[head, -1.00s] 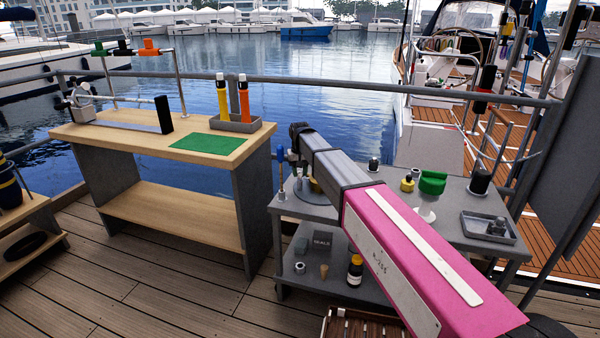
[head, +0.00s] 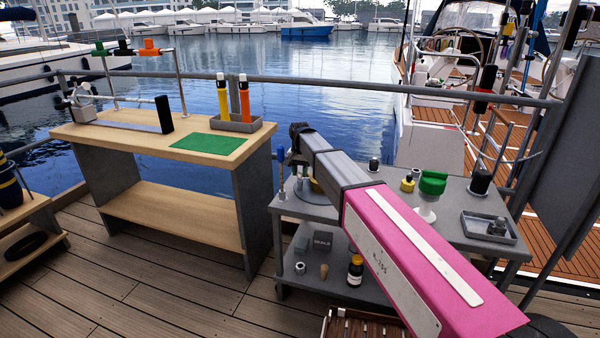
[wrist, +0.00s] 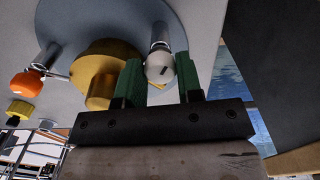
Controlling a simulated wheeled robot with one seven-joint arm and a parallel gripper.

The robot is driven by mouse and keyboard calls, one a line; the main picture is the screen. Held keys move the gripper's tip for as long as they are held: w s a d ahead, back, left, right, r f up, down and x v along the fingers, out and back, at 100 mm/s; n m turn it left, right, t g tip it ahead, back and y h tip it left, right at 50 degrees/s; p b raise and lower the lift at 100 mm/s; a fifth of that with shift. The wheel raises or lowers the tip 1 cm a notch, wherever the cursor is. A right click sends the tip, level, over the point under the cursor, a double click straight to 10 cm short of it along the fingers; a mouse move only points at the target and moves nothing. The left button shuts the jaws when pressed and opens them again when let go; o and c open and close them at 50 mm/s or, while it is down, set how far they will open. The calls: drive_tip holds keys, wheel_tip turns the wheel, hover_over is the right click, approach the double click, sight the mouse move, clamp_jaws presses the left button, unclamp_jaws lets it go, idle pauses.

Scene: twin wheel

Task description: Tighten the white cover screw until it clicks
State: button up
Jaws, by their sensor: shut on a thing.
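A yellow housing with a round boss (wrist: 98,68) sits close beside the left finger, on a round blue-grey plate (wrist: 120,20). In the head view, my own arm hides the gripper and the screw.
An orange knob (wrist: 26,83) on a metal post stands left in the wrist view. The grey cart (head: 455,195) carries a green-topped piece (head: 432,182) and a grey tray (head: 488,228). A wooden bench (head: 160,140) stands left, with open deck between.

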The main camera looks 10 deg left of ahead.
sight(300, 173)
drive_tip(key=o, duration=0.9)
drive_tip(key=shift+r, duration=0.1)
wheel_tip(300, 173, up, 11)
drive_tip(key=shift+f, duration=0.15)
drive_tip(key=shift+s, duration=0.15)
